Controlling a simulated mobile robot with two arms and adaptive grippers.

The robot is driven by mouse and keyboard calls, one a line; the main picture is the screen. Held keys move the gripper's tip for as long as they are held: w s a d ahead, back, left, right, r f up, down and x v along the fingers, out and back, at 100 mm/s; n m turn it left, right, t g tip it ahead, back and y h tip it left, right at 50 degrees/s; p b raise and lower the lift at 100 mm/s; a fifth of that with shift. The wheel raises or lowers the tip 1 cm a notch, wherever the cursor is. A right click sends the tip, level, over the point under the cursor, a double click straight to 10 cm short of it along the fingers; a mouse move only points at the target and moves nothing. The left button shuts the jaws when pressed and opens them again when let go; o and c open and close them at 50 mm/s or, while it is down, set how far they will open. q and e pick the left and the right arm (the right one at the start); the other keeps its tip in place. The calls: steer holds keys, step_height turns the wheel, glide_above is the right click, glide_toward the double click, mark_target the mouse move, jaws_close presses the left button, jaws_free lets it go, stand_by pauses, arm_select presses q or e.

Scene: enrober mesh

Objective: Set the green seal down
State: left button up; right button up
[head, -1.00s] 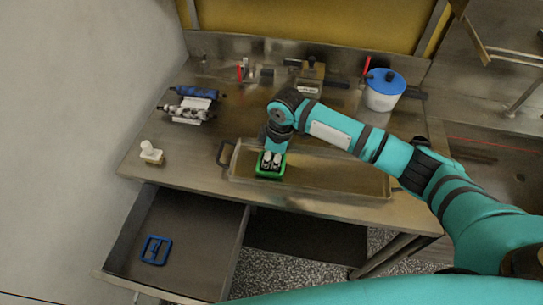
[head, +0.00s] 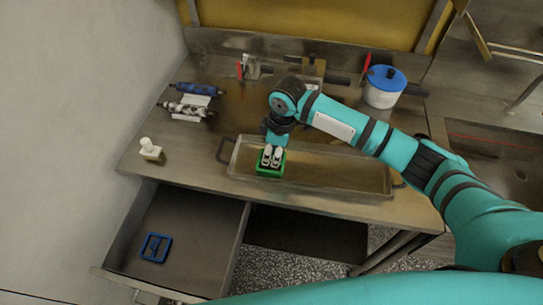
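The green seal (head: 270,171), a small green frame, is at the left part of the shallow metal tray (head: 341,187) on the workbench. My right gripper (head: 272,157) points down at it, its two pale fingertips within the frame's outline. The fingers cover the seal's middle, so I cannot tell whether they grip it or stand apart. I also cannot tell whether the seal rests on the tray floor or hangs just above it. My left gripper is not in view.
An open drawer (head: 190,236) below the bench holds a blue frame (head: 155,248). A white stamp-like piece (head: 150,150), blue and grey rollers (head: 190,109) and a blue-lidded pot (head: 384,90) stand on the bench. The tray's right part is clear.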

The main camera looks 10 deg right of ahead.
step_height(320, 180, up, 10)
steer(key=d+b, duration=0.1)
steer(key=shift+s+d+b, duration=0.25)
steer(key=shift+b, duration=0.15)
